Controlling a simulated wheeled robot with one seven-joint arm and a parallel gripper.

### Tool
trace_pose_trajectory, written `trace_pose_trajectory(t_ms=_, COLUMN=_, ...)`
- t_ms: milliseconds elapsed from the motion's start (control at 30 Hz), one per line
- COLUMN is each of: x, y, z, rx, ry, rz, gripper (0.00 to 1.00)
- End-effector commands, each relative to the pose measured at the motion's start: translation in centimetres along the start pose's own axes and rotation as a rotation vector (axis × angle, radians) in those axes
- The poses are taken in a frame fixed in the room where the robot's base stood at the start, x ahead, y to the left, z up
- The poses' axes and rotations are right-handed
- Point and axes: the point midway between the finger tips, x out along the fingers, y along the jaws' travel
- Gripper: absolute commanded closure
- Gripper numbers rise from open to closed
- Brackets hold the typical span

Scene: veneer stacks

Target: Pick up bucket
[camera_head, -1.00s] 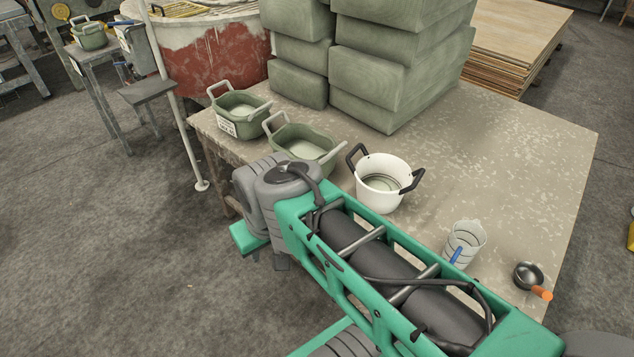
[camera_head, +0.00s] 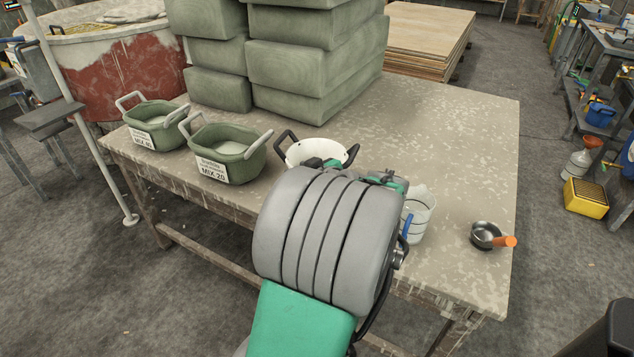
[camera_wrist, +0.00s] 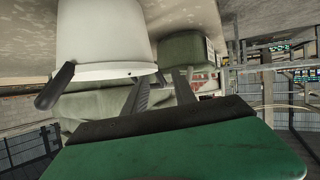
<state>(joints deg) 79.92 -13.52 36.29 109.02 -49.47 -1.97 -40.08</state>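A white bucket (camera_head: 301,153) with two dark handles stands on the table, its lower part hidden behind my arm in the head view. It also shows upside down, large and close, in the wrist view (camera_wrist: 100,35). Two green tubs with grey handles, the left tub (camera_head: 155,122) and the right tub (camera_head: 232,146), stand to its left with white labels. My gripper (camera_wrist: 164,90) shows two dark fingers spaced apart, with nothing seen between them. It is beside the white bucket, near one dark handle; contact cannot be told. The head view hides the fingertips.
The worktable (camera_head: 440,130) carries stacked green-grey blocks (camera_head: 300,60) behind the buckets. A clear measuring cup (camera_head: 420,218) and a small metal pan (camera_head: 486,235) with an orange handle stand to the right. The table's right half is largely clear. A thin post (camera_head: 85,125) stands left.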

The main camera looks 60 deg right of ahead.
Motion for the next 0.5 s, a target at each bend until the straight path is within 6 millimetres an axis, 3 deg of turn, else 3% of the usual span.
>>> trace_pose_trajectory(t_ms=33, x=-0.2, y=1.1, z=0.4, rx=0.003, ry=0.016, rz=0.020, gripper=0.68)
trace_pose_trajectory(t_ms=167, x=0.6, y=1.7, z=0.3, rx=0.004, ry=0.029, rz=0.030, gripper=0.68)
trace_pose_trajectory(t_ms=500, x=6.2, y=1.6, z=0.3, rx=0.003, ry=0.026, rz=0.028, gripper=0.68)
